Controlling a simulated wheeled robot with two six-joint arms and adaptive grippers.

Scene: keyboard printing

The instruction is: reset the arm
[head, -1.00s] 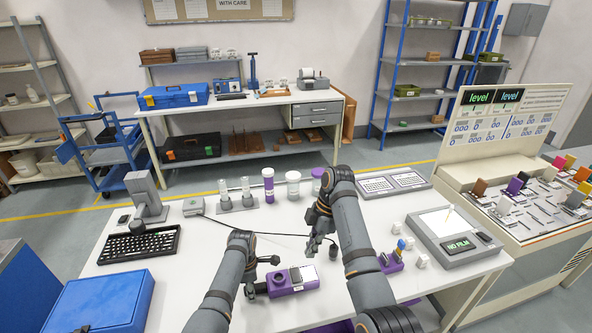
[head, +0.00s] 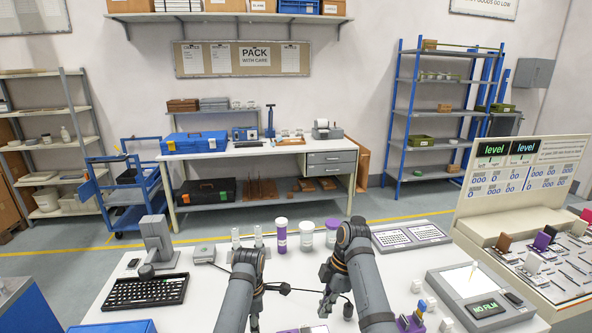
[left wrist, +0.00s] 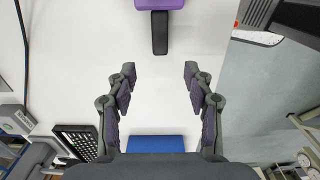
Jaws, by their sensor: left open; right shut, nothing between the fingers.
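My left gripper (left wrist: 159,72) is open and empty in the left wrist view, its two fingers apart over the white tabletop. In the head view its arm comes up from the bottom, and the lower fingers are cut off by the frame edge. My right gripper (head: 337,302) is shut with nothing in it, pointing down above the table right of centre. A purple device (head: 308,329) shows only its top edge at the bottom of the head view. In the left wrist view a purple part (left wrist: 160,4) with a dark stem lies ahead of the left fingers.
The keyboard (head: 145,291) and a blue box (head: 112,327) are at the left. Purple and white jars (head: 281,236) stand behind the arms. A "NO FILM" device (head: 485,295) and small white cubes are at the right. A dark cable crosses the table.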

